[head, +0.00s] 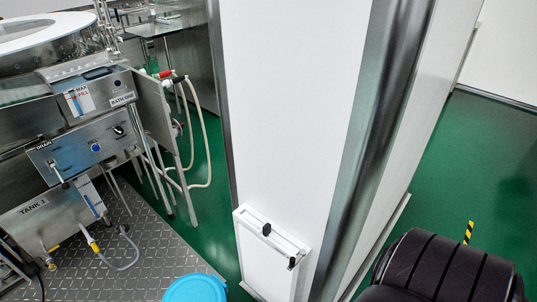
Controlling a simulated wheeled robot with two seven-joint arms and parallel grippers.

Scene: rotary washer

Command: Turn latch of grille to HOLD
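A white framed panel (268,262), which looks like the grille, is low on the white wall column near the bottom middle of the head view. A small black latch or knob (266,229) sits on its upper edge. A second black piece (292,262) sits at its right edge. I cannot tell which of the two is the latch, and no HOLD marking can be read. The panel's lower part is cut off by the frame. Neither of my grippers is in view.
A steel washer unit (80,140) with hoses stands at left on grey tread plate (150,250). A round blue top (195,288) is at the bottom, left of the panel. A black ribbed rounded object (440,270) is at lower right.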

